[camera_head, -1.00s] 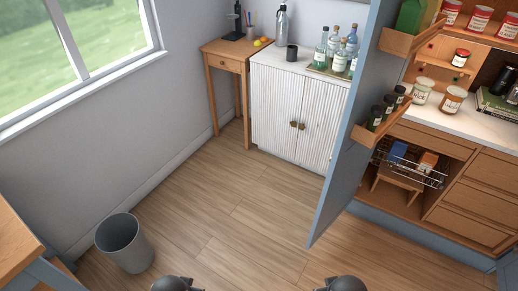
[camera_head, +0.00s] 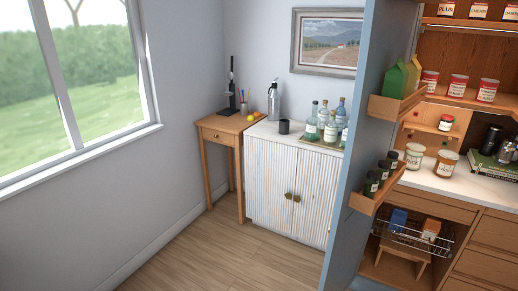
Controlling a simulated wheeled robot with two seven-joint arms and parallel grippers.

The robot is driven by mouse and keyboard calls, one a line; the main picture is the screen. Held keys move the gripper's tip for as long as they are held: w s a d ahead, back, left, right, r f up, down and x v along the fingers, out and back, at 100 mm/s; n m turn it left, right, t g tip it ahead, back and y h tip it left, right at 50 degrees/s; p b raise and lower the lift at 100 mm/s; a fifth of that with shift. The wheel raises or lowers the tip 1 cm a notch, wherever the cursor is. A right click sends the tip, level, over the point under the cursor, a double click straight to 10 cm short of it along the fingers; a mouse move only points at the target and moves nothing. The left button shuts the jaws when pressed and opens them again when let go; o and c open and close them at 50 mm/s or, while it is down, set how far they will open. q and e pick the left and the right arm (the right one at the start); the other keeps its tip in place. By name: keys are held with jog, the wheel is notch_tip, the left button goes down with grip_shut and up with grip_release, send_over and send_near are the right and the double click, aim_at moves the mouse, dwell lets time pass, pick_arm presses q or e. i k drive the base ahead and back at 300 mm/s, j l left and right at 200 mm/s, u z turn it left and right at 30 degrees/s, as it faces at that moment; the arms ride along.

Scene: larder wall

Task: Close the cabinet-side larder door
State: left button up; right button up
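The larder door (camera_head: 350,150) on the side of the white cabinet (camera_head: 290,190) stands open. It is a tall blue-grey panel seen nearly edge-on, swung out from the larder (camera_head: 440,120). Its inner side carries an upper wooden rack (camera_head: 386,108) with green and yellow cartons and a lower wooden rack (camera_head: 364,203) with several dark jars. The door's top and bottom run out of the picture. Neither of my grippers is in view.
A small wooden side table (camera_head: 222,128) and the white cabinet, with bottles (camera_head: 330,124) on top, stand along the back wall left of the door. A pull-out wire basket (camera_head: 410,238) sits low in the larder. Wood floor (camera_head: 205,255) is clear in front.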

aim_at(391, 29)
jog(key=i+z, duration=0.1)
jog(key=z, duration=0.7)
jog(key=i+j+z, duration=0.3)
jog(key=j, duration=0.15)
jog(key=i+j+z, duration=0.1)
jog(key=j+z, duration=0.2)
jog(key=j, duration=0.15)
jog(key=i+j+z, duration=0.1)
jog(key=j+z, duration=0.25)
jog(key=j, duration=0.2)
jog(key=j+z, duration=0.3)
jog(key=j, duration=0.2)
jog(key=k+j, duration=0.35)
jog(key=j, duration=0.25)
jog(key=k+j, duration=0.2)
jog(key=j, duration=0.15)
